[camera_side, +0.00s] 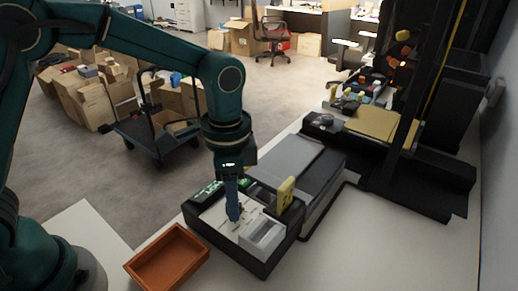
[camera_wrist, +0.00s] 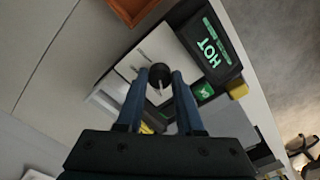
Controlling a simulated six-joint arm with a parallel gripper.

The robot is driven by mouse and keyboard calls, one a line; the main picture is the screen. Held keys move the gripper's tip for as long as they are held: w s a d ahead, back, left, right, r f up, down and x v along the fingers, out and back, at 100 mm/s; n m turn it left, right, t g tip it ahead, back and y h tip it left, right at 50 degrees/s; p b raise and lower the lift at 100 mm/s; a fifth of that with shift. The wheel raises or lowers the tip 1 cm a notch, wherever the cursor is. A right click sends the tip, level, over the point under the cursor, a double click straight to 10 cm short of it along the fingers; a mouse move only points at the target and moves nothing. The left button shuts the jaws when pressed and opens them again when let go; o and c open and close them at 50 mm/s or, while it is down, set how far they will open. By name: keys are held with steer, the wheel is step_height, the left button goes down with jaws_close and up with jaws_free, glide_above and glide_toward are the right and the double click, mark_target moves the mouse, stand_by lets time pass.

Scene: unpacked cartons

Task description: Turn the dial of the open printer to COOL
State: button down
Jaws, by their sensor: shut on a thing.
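The open printer (camera_side: 262,272) stands on the white table, with a pale top panel and dark sides. Its lit green display reads HOT (camera_wrist: 210,52) in the wrist view; the display also shows in the side view (camera_side: 207,191), too small to read. My gripper (camera_side: 234,218) points down onto the printer's panel. In the wrist view the blue fingers of my gripper (camera_wrist: 160,76) are closed on the dark round dial (camera_wrist: 159,72), one on each side. A light pointer shows on the dial. In the side view the fingers hide the dial.
An empty orange-brown tray (camera_side: 150,272) sits in front of the printer. A yellow upright piece (camera_side: 286,194) and a raised grey box (camera_side: 262,237) stand on the printer near my gripper. A second dark machine (camera_side: 395,160) stands behind on the right.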

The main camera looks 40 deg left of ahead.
steer(key=n, duration=0.6)
stand_by(0.6)
steer(key=c, duration=0.5)
jaws_free()
steer(key=shift+c, duration=0.2)
steer(key=shift+r, duration=2.6)
